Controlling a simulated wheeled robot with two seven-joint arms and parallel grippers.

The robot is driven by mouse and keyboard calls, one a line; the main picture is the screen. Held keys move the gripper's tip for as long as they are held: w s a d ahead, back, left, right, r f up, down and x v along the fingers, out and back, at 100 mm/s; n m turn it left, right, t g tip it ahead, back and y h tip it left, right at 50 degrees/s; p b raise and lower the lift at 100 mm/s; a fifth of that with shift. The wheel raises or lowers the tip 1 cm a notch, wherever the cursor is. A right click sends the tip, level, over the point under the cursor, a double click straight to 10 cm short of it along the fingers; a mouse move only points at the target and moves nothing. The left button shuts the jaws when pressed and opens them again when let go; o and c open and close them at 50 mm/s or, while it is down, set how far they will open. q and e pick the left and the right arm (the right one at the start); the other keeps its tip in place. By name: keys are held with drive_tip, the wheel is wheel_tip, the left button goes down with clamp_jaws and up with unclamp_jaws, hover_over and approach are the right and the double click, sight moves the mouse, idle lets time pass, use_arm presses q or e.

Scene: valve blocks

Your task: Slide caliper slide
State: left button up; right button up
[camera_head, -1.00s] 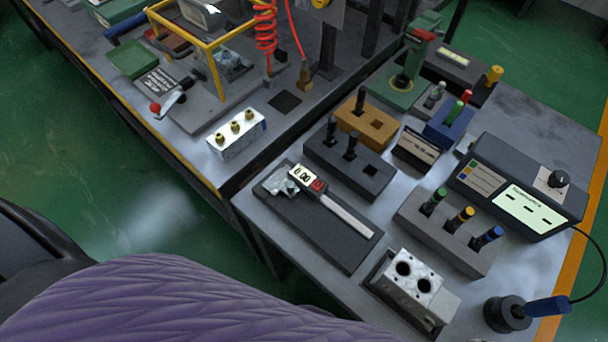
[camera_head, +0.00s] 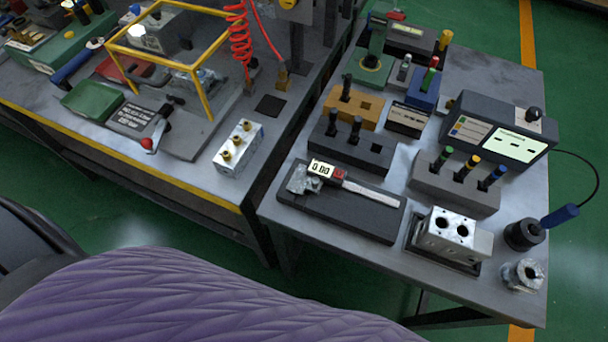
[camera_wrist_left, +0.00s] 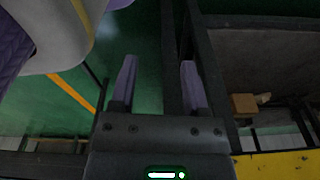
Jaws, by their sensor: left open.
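The digital caliper (camera_head: 357,190) lies on a dark flat block (camera_head: 345,212) on the right-hand table in the head view. Its slide with the lit display and red button (camera_head: 328,171) is at the left end, close to the silver jaws (camera_head: 301,181). The silver beam runs to the right. In the left wrist view my left gripper (camera_wrist_left: 158,85) is open and empty, its two fingers apart above green floor and a dark table frame. Neither gripper shows in the head view, so both are away from the caliper there.
A silver valve block (camera_head: 453,236) stands right of the caliper. A dark holder with pegs (camera_head: 350,153) is behind it, and a grey holder with coloured pegs (camera_head: 455,185) sits to the right. A silver block with brass fittings (camera_head: 238,148) is on the left table.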

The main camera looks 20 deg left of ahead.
use_arm(q)
drive_tip(key=w+r+p, duration=0.2)
drive_tip(key=w+r, duration=0.3)
drive_tip(key=r, duration=0.4)
wheel_tip(320, 180, up, 19)
drive_tip(key=m+g+p, duration=0.1)
drive_tip(key=p, duration=0.2)
hover_over(315, 180)
wheel_tip(315, 180, down, 9)
drive_tip(key=b, duration=0.4)
drive_tip(key=shift+f, duration=0.15)
clamp_jaws()
